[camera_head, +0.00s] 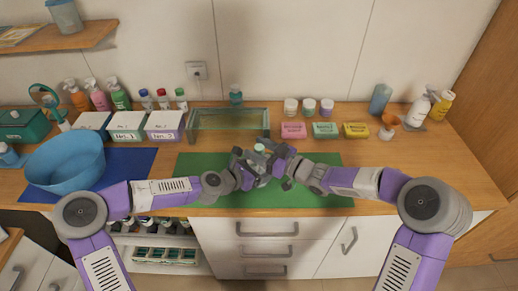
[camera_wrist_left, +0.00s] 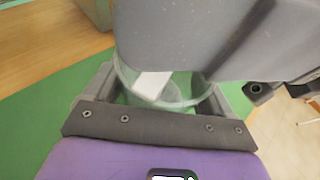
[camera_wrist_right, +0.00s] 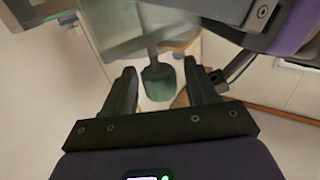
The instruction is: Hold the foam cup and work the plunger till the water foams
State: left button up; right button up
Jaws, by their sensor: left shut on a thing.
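The foam cup is clear, pale green and see-through. In the head view its pale top (camera_head: 259,148) shows between my two grippers, above the green mat (camera_head: 205,162). My left gripper (camera_head: 247,168) is shut on the cup. In the left wrist view the cup (camera_wrist_left: 190,92) sits between the fingers, with a white piece inside it, partly hidden by a grey arm part. My right gripper (camera_head: 283,164) is close beside the cup. In the right wrist view its fingers (camera_wrist_right: 160,82) stand apart, with a dark green plunger end (camera_wrist_right: 158,92) on a grey rod showing between them.
A glass shelf (camera_head: 228,122) stands behind the mat. A blue basin (camera_head: 65,165) stands on a blue mat at left, near labelled boxes (camera_head: 127,124) and bottles. Small jars, coloured soap packs (camera_head: 325,130) and bottles (camera_head: 419,110) stand at back right. The mat's right part is clear.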

grip_shut()
jog(key=shift+f, duration=1.05)
jog(key=shift+o, duration=0.3)
grip_release()
jog(key=v, duration=1.2)
